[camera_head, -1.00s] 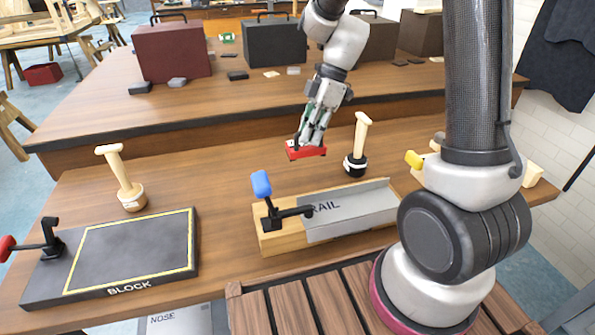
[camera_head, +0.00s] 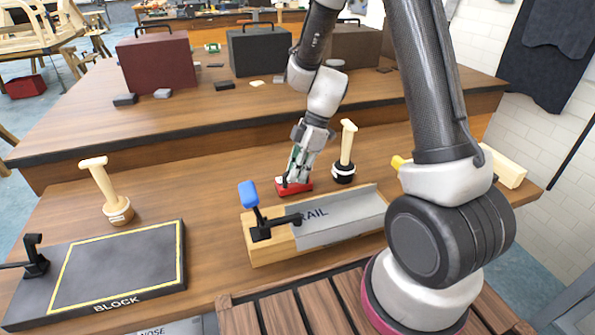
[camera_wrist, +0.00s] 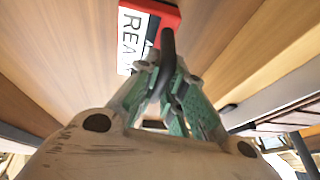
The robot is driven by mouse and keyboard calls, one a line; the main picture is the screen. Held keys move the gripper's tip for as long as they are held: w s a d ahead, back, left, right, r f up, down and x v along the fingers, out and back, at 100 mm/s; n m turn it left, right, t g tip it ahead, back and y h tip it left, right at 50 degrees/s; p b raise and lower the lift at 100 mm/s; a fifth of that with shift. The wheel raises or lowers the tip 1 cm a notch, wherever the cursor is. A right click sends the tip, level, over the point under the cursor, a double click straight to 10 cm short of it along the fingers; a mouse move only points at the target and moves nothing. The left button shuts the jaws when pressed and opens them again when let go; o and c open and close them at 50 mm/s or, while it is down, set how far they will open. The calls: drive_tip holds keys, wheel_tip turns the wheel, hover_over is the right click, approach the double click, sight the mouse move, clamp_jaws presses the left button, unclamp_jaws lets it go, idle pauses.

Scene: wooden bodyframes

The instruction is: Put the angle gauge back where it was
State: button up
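A red block-like thing (camera_head: 305,187), which I take to be the angle gauge, is at my gripper's fingertips at or just above the bench top, behind the wooden rail block. Whether it touches the wood is unclear. In the wrist view its red body (camera_wrist: 168,12) has a black curved handle and a white face lettered "REA", partly hidden. My gripper (camera_head: 294,180) points down at it. In the wrist view the green-padded fingers (camera_wrist: 172,95) are closed around the black handle.
The rail block (camera_head: 275,252) with a blue-handled clamp (camera_head: 249,194) lies just in front. A black-based wooden-handled stamp (camera_head: 344,172) stands close on the right. Another stamp (camera_head: 117,209) and the BLOCK board (camera_head: 112,265) are left. Bench between them is clear.

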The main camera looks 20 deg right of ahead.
drive_tip(key=o, duration=0.4)
drive_tip(key=shift+o, duration=0.2)
drive_tip(key=v, duration=1.1)
drive_tip(key=s+d+r+m+t+h, duration=0.2)
drive_tip(key=s+d+r+m, duration=0.3)
drive_tip(key=s+r+m, duration=0.2)
drive_tip(key=s+d+r+m+t+h, duration=0.2)
drive_tip(key=s+d+r+m, duration=0.3)
drive_tip(key=s+m, duration=0.5)
drive_tip(key=s+r+t, duration=0.1)
drive_tip(key=s+r, duration=0.1)
drive_tip(key=s, duration=0.2)
drive_tip(key=shift+r+m+t, duration=0.2)
drive_tip(key=shift+m+t, duration=0.1)
drive_tip(key=shift+m, duration=0.1)
drive_tip(key=shift+d, duration=0.15)
